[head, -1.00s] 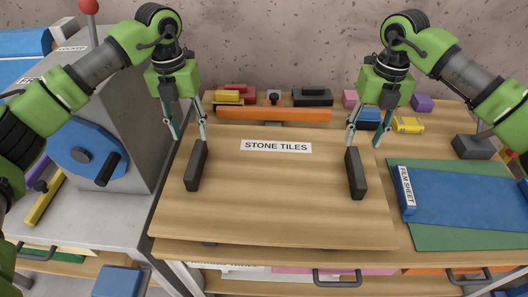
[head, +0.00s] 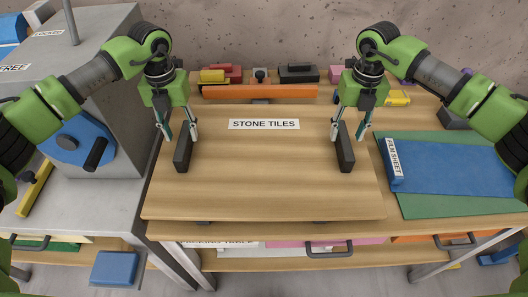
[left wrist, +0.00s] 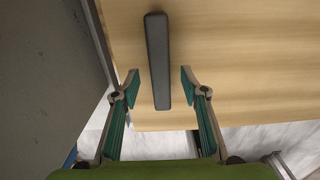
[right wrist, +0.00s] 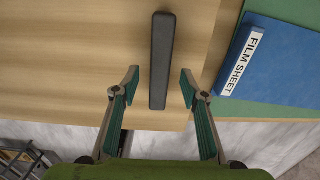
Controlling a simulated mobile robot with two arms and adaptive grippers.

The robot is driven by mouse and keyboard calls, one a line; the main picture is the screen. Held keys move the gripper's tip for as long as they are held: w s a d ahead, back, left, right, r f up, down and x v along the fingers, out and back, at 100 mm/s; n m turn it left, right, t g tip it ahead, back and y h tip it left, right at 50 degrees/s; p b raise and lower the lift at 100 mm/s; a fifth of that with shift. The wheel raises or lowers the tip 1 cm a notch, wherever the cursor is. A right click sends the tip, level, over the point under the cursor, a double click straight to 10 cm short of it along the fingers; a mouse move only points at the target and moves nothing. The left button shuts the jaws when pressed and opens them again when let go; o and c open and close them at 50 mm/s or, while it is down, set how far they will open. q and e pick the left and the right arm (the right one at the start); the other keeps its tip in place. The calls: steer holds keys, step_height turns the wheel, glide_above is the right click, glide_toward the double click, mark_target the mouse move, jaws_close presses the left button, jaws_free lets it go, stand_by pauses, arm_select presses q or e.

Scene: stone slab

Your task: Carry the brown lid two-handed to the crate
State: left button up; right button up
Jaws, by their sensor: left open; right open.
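The brown wooden lid (head: 262,190) lies flat on the workbench, with a "STONE TILES" label (head: 264,124) near its far edge. It has a dark bar handle on the left (head: 183,154) and one on the right (head: 345,155). My left gripper (head: 178,133) is open above the far end of the left handle. In the left wrist view that handle (left wrist: 157,60) lies between the open fingers. My right gripper (head: 350,133) is open above the right handle. In the right wrist view that handle (right wrist: 161,60) lies between the fingers. The crate cannot be made out.
A blue film sheet folder (head: 450,170) lies on a green mat (head: 460,205) to the right. A grey machine with a blue round part (head: 78,140) stands left, close to the lid. Coloured blocks and an orange bar (head: 260,91) line the back.

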mark_target(183, 138)
arm_select(q)
steer(key=shift+f, duration=2.75)
arm_select(e)
steer(key=shift+f, duration=2.75)
arm_select(q)
steer(key=shift+c, duration=0.3)
arm_select(e)
steer(key=shift+c, duration=0.3)
arm_select(q)
jaws_close()
arm_select(e)
jaws_close()
arm_select(q)
steer(key=shift+w+r, duration=0.15)
steer(key=shift+r, duration=0.1)
arm_select(e)
steer(key=shift+w+r, duration=0.15)
steer(key=shift+r, duration=0.1)
